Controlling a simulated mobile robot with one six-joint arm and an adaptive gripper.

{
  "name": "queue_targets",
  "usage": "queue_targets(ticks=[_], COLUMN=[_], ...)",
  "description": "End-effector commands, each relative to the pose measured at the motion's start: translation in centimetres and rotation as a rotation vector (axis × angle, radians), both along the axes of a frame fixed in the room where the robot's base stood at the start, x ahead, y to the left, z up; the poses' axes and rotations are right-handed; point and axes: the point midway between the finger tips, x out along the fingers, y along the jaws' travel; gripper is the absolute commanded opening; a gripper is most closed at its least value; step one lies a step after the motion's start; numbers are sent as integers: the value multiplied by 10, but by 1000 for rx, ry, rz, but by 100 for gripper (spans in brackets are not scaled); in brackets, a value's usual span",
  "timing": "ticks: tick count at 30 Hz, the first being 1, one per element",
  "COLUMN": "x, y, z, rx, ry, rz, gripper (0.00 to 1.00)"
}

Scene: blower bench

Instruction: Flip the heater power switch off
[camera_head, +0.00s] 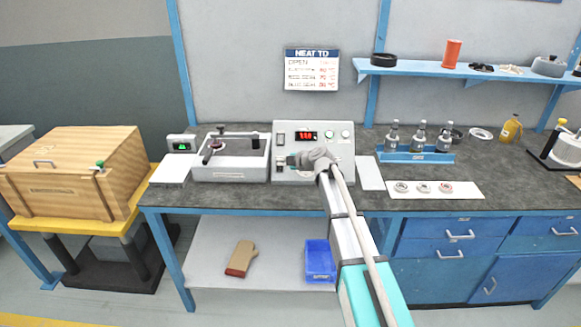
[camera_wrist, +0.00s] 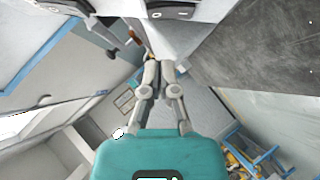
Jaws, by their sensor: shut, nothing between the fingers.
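The pale heater control box (camera_head: 341,136) stands on the bench with a lit red display (camera_head: 306,135) on its front. A small dark switch (camera_head: 281,139) sits left of the display; I cannot make out which way it is set. My gripper (camera_head: 290,161) is in front of the lower left of the box's face and hides part of it. In the wrist view my gripper (camera_wrist: 160,63) has its fingertips together, with nothing seen between them. Dark-framed parts (camera_wrist: 170,14) show on a pale face at the top of that view. I cannot tell whether the fingers touch the box.
A grey tray unit (camera_head: 230,174) stands left of the box, with a small green-lit display (camera_head: 181,146) beyond it. At right are a blue bottle rack (camera_head: 415,157) and a white strip (camera_head: 460,194) with small dishes. A wooden crate (camera_head: 75,170) stands far left.

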Motion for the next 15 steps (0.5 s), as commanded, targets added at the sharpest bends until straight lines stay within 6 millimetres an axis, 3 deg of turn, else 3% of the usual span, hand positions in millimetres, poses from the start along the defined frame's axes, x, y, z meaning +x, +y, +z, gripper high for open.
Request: queue_targets(ticks=[6, 15], x=[21, 29], y=[-2, -2], z=[-18, -23], rx=[-1, 0], ry=[0, 0], rz=[-1, 0], gripper=[0, 0])
